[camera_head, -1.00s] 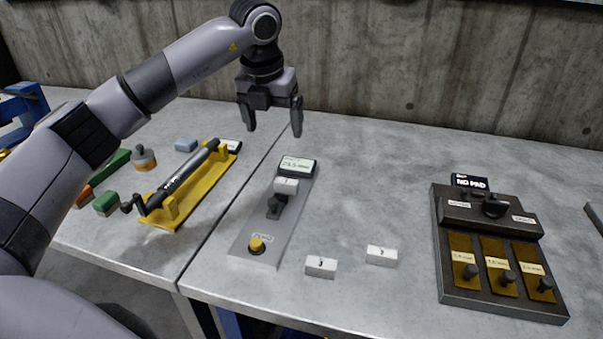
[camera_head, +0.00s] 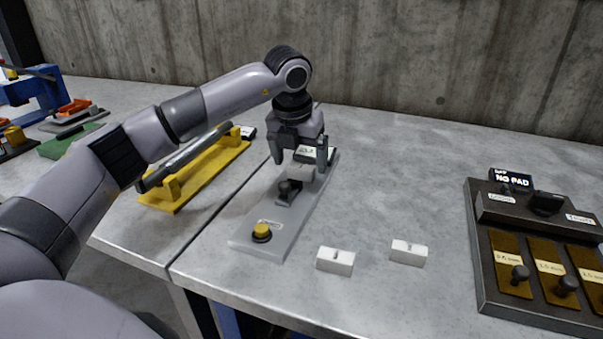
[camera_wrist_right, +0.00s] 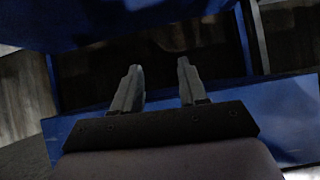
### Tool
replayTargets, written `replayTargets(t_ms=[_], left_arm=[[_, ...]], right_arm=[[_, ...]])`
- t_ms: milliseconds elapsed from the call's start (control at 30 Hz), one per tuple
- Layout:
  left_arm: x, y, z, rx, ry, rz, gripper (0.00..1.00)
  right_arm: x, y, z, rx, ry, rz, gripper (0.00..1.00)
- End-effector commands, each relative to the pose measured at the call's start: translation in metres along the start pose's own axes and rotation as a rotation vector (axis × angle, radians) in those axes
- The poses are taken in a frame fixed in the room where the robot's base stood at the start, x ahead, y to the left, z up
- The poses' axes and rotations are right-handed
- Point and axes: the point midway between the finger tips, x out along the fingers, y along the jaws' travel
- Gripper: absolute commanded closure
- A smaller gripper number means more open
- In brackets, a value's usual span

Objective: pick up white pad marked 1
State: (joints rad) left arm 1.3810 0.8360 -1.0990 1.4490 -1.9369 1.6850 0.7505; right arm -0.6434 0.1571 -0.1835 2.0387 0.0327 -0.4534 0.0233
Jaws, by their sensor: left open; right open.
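A white pad (camera_head: 300,174) sits in the grey gauge fixture (camera_head: 268,218), its mark not readable here. My left gripper (camera_head: 300,160) is open just above this pad, pointing down, with its fingers to either side; I cannot tell whether they touch it. Two more white pads lie on the table to the right of the fixture, a nearer one (camera_head: 336,261) and a farther one (camera_head: 408,253). Their dark marks are too small to read surely. My right gripper (camera_wrist_right: 158,68) is open and empty, facing blue framework in the right wrist view.
The fixture has a small display (camera_head: 315,153) behind the pad and a yellow button (camera_head: 262,232) in front. A yellow stand (camera_head: 180,190) with a grey cylinder is to the left. A dark "NO PAD" box (camera_head: 490,260) stands at the right.

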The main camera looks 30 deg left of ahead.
Motion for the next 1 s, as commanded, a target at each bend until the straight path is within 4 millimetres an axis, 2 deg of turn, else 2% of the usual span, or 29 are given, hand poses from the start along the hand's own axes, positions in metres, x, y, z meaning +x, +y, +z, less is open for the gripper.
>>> replayTargets(t_ms=[33,133,400,467,600,667,700,1000], left_arm=[[0.009,0.000,-0.001,-0.001,0.003,0.002,0.12],[0.018,0.000,0.000,0.000,0.001,0.001,0.12],[0.022,0.000,0.000,0.000,-0.001,0.000,0.12],[0.022,0.000,0.000,0.000,-0.001,0.000,0.28],[0.021,0.000,0.000,0.000,-0.001,0.000,0.73],[0.021,0.000,0.000,0.000,-0.001,0.000,0.73],[0.021,0.000,0.000,0.000,-0.001,0.000,0.78],[0.016,0.000,0.002,-0.001,-0.002,0.000,0.78]], right_arm=[[0.001,0.000,0.000,0.000,0.001,0.001,0.57],[0.001,0.001,-0.001,0.000,0.003,0.001,0.57],[0.002,0.000,-0.002,0.006,0.006,0.003,0.57],[0.002,0.000,-0.002,0.007,0.006,0.003,0.57],[0.003,0.000,-0.002,0.009,0.006,0.003,0.57],[0.003,0.000,-0.002,0.009,0.006,0.003,0.57],[0.003,0.000,-0.002,0.009,0.006,0.003,0.57],[0.002,0.000,-0.002,0.009,0.006,0.003,0.57]])
